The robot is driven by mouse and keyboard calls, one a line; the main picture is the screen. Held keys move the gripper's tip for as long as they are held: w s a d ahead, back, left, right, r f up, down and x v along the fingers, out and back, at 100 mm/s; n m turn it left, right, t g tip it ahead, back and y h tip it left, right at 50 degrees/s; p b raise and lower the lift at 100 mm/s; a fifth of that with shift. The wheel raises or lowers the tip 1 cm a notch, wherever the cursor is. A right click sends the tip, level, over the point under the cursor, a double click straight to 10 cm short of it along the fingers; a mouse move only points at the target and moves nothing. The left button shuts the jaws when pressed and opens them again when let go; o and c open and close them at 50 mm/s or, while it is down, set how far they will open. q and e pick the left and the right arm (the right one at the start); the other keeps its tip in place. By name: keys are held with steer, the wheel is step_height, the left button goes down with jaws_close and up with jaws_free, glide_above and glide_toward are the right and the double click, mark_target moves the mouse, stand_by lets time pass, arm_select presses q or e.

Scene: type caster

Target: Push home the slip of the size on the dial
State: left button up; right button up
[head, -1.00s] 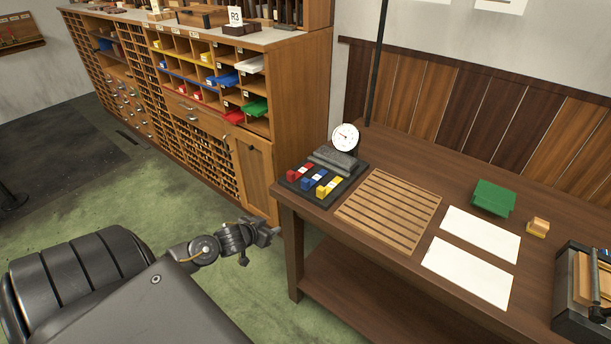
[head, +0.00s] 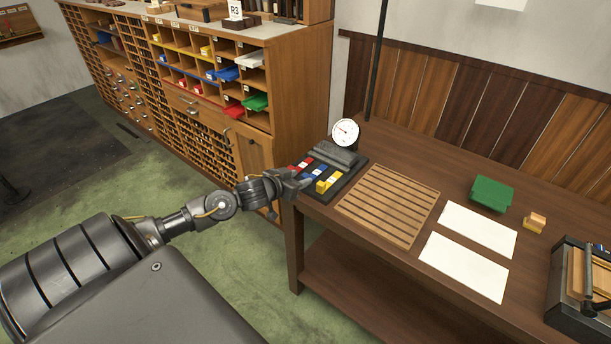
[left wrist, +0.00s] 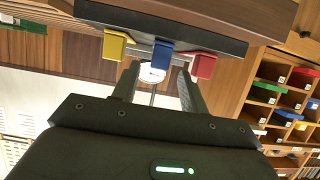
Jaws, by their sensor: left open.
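A dark block (head: 347,181) sits at the table's left end with red (head: 297,166), blue (head: 307,178) and yellow (head: 327,185) slips sticking out. A white round dial (head: 345,132) stands behind it; its reading is too small to tell. My left gripper (head: 298,184) is at the block's near left edge and partly hides the slips. In the left wrist view, its open fingers (left wrist: 158,85) point at the block. The blue slip (left wrist: 176,60) lies ahead of the gap, the yellow slip (left wrist: 115,45) left, the red slip (left wrist: 204,66) right. I cannot tell whether they touch.
A slatted wooden mat (head: 390,205), two white sheets (head: 465,265), a green block (head: 491,194) and a small wooden piece (head: 535,223) lie to the right on the table. A pigeonhole cabinet (head: 287,110) stands behind left, close to the table's end.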

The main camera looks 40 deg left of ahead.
mark_target(303, 176)
arm_select(q)
steer(key=shift+x, duration=2.05)
steer(key=shift+c, duration=0.3)
jaws_close()
